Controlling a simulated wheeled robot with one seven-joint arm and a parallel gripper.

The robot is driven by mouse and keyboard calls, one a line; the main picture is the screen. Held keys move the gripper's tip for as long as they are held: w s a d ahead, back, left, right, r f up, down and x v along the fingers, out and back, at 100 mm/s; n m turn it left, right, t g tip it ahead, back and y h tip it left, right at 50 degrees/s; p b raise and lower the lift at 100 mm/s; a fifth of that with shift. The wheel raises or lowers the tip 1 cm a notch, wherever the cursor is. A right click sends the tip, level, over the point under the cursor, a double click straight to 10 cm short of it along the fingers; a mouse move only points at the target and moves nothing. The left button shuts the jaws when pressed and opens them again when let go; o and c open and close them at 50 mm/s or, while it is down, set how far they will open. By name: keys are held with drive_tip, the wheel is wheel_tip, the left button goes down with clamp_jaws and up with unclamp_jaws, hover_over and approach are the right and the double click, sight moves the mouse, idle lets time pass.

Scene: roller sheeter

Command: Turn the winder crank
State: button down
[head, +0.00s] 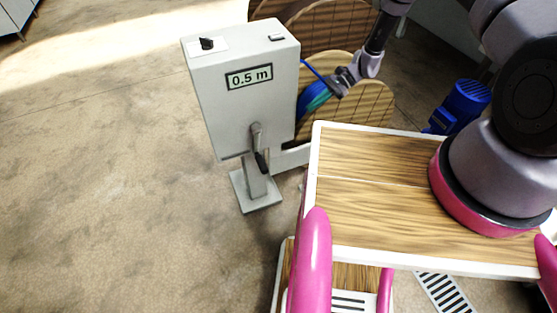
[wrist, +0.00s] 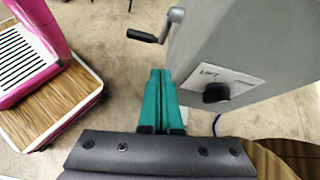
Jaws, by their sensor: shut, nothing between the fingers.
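The winder crank (head: 257,140) is a short grey arm with a black handle, hanging down on the front face of a pale grey box. In the wrist view the crank (wrist: 172,24) shows at the top, with its black handle pointing left. My gripper (wrist: 160,72) has teal fingers closed together and empty. They lie beside the box, apart from the crank, which is beyond the fingertips. In the head view my gripper (head: 317,98) is at the right side of the box, partly hidden by it.
The box (head: 215,95) stands on a post and reads 0.5 m; a black knob (head: 206,43) is on top. Wooden reel discs (head: 350,112) and a blue cable (head: 311,68) are behind it. A blue motor (head: 465,102) stands right. Floor left of the box is clear.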

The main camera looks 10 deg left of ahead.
drive_tip(key=s+a+f+m+y, duration=0.1)
drive_tip(key=s+f, duration=0.3)
drive_tip(key=f, duration=0.3)
drive_tip(key=s+f+m, duration=0.1)
drive_tip(key=s+f, duration=0.3)
drive_tip(key=f, duration=0.2)
drive_tip(key=s+a+f, duration=0.3)
drive_tip(key=s+a, duration=0.4)
drive_tip(key=a, duration=0.4)
drive_tip(key=shift+f, duration=0.2)
drive_tip(key=shift+s+a, duration=0.1)
drive_tip(key=shift+s+a+f, duration=0.15)
drive_tip(key=shift+s+a, duration=0.2)
drive_tip(key=shift+a, duration=0.15)
drive_tip(key=shift+s+a+f, duration=0.1)
drive_tip(key=shift+s+a, duration=0.2)
drive_tip(key=shift+a, duration=0.2)
